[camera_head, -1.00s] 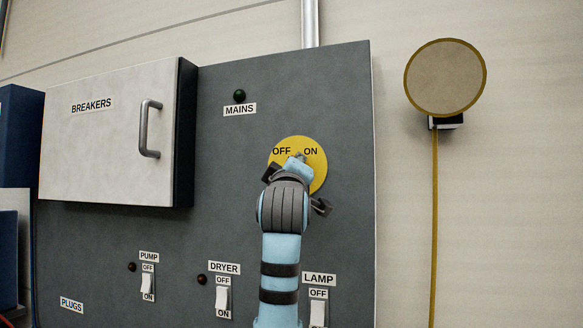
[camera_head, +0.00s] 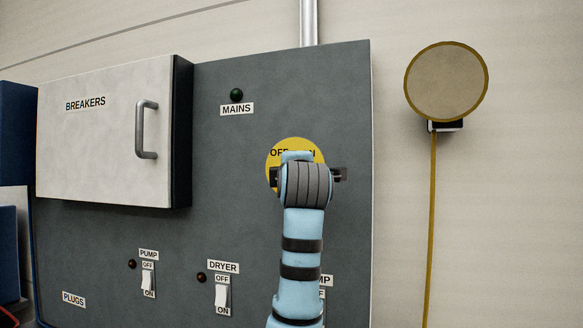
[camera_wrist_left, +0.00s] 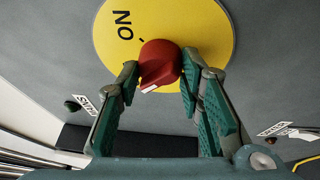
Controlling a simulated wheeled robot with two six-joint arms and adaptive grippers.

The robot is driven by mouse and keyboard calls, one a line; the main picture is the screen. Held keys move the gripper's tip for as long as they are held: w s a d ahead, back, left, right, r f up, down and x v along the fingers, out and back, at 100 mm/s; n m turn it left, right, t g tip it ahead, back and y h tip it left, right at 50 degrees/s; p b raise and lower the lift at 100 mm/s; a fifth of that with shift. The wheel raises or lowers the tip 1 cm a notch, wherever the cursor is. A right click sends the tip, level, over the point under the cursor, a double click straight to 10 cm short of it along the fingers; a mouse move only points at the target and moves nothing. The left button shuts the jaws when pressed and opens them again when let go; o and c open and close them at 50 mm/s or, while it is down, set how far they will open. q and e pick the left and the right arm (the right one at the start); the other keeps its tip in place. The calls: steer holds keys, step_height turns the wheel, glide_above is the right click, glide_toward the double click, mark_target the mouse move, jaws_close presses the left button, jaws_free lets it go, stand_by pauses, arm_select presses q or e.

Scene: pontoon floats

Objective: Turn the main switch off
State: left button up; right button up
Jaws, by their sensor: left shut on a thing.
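The main switch is a red knob (camera_wrist_left: 160,64) on a round yellow plate (camera_head: 274,158) lettered OFF and ON. My left gripper (camera_head: 306,172) covers the knob and much of the lettering in the head view. In the left wrist view my left gripper (camera_wrist_left: 160,84) has its two green fingers on either side of the knob, shut on it. A white mark on the knob faces the bottom left there, away from the ON lettering at the upper left. The OFF lettering is hidden in that view. My right gripper is not in view.
A dark green lamp (camera_head: 237,95) sits above the MAINS label (camera_head: 236,109). A breaker box (camera_head: 95,130) with a handle (camera_head: 146,130) juts out at left. Pump (camera_head: 148,282) and dryer (camera_head: 222,296) switches are below. A round disc (camera_head: 446,82) hangs at right.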

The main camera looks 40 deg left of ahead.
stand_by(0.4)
arm_select(q)
steer(key=o, duration=1.2)
steer(key=shift+c, duration=0.2)
steer(key=v, duration=1.2)
steer(key=shift+a, duration=0.1)
steer(key=shift+r, duration=0.15)
